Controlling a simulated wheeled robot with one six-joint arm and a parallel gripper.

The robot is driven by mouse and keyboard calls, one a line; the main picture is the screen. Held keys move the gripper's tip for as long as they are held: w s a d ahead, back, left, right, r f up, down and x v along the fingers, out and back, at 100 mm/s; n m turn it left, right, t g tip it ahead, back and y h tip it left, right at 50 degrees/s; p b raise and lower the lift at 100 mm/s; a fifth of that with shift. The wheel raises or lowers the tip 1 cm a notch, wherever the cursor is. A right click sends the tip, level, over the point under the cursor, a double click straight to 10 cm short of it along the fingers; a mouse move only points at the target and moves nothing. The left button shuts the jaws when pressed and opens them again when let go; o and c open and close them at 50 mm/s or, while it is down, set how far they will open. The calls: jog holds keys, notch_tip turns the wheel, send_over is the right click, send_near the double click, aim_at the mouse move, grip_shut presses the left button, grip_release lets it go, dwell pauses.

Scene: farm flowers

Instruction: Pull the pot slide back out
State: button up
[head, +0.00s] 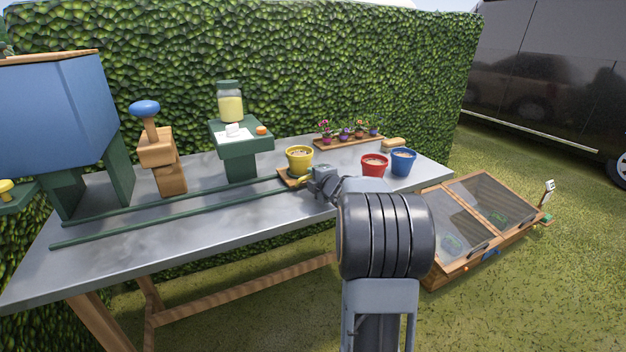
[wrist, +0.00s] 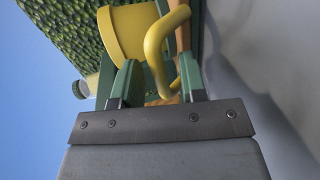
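A yellow pot (head: 299,158) with pale brown contents stands upright on the small wooden pot slide (head: 285,182), at the right end of the green rails. My gripper (head: 312,182) is at the slide's right side, low over the table. In the wrist view my gripper's two green fingers (wrist: 158,82) are apart, with the bent yellow handle (wrist: 154,48) between them. I cannot tell whether both fingers press on it. The yellow pot (wrist: 128,30) is just beyond. My arm hides part of the table in the head view.
The green rails (head: 165,217) run left along the grey table (head: 150,250) to a blue hopper (head: 55,110). A wooden press (head: 160,160) and a green jar stand (head: 238,148) are behind them. Red (head: 374,165) and blue (head: 404,162) pots are on the right. The front table surface is clear.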

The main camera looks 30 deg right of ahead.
jog(key=shift+w+f, duration=0.1)
jog(key=shift+w, duration=0.4)
jog(key=shift+c, duration=0.2)
grip_shut()
